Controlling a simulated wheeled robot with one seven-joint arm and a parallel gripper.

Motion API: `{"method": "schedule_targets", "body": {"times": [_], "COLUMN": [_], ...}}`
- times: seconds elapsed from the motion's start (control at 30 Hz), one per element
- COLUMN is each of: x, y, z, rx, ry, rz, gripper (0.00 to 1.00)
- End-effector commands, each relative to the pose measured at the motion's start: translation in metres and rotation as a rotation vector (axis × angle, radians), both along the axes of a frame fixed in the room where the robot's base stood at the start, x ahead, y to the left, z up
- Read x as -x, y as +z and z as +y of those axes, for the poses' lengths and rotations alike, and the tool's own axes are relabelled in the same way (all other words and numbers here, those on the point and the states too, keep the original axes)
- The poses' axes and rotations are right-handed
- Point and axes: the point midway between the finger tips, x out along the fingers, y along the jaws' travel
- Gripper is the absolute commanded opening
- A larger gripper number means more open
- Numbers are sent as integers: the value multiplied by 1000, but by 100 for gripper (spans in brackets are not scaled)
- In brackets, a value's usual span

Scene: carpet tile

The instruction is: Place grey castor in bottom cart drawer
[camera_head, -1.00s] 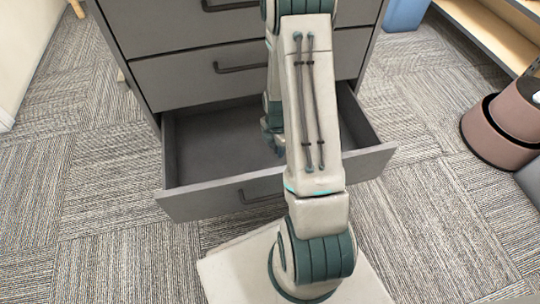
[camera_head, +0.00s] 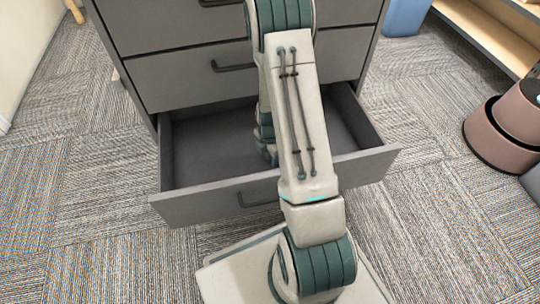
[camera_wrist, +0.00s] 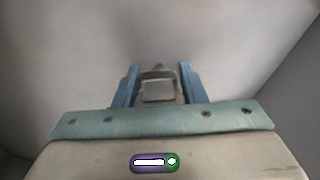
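The bottom drawer (camera_head: 195,207) of the grey cart (camera_head: 185,80) is pulled open, and the part of its floor I can see is bare. My arm reaches over the drawer front and down into the opening. I cannot tell whether the castor touches the drawer floor.
The upper drawers (camera_head: 180,28) are shut above the open one. A pink round bin (camera_head: 505,125) stands at the right, below a wooden shelf (camera_head: 490,35). A blue container (camera_head: 405,15) is at the back right. Carpet on the left is clear.

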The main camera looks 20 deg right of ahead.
Motion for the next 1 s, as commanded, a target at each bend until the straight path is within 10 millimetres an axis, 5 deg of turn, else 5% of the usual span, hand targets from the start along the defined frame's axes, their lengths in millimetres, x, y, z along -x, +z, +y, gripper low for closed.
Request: {"method": "schedule_targets", "body": {"times": [0.43, 1.0], "x": [0, 0], "y": [6, 113], "z": [0, 0], "rx": [1, -1], "ry": [0, 0], "rz": [0, -2], "gripper": [57, 57]}}
